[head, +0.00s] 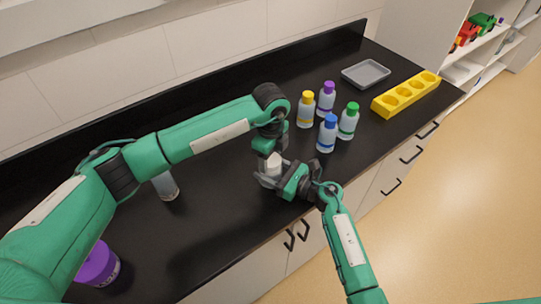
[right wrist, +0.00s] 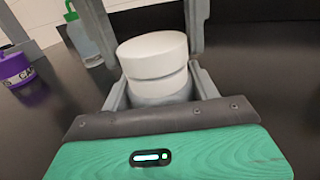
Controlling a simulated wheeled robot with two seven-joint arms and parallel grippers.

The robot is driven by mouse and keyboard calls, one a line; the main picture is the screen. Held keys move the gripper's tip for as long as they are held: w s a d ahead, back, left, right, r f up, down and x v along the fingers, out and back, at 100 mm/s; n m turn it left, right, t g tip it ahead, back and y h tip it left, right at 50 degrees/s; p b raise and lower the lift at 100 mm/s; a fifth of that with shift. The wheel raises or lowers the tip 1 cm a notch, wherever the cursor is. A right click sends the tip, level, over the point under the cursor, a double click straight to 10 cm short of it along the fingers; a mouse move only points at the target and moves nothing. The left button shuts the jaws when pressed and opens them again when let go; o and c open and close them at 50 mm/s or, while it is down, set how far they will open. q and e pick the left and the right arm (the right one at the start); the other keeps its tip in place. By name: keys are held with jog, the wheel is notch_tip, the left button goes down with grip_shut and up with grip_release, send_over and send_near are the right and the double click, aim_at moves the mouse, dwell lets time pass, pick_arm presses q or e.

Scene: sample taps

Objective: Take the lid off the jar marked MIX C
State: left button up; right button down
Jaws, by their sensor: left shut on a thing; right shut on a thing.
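The jar (right wrist: 160,88) has a grey body and a white lid (right wrist: 152,48) with a seam around it. In the head view the white lid (head: 271,163) shows between my two grippers, near the counter's front edge. My left gripper (head: 268,160) comes down from above, its fingers on either side of the lid, shut on it. My right gripper (head: 268,180) reaches in from the right, lower down, shut on the jar's body. The jar looks upright. No marking is readable on it; the fingers hide much of its body.
Bottles with yellow (head: 306,110), purple (head: 326,99), blue (head: 327,133) and green (head: 348,121) caps stand behind and right. A grey tray (head: 366,73) and yellow rack (head: 405,93) lie beyond. A purple tub (head: 98,264) and a clear bottle (head: 166,187) stand left.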

aim_at(271, 159)
pick_arm(q)
jog(key=shift+r, duration=0.2)
jog(key=shift+r, duration=0.95)
jog(key=shift+r, duration=2)
pick_arm(e)
jog(key=shift+c, duration=1.4)
grip_release()
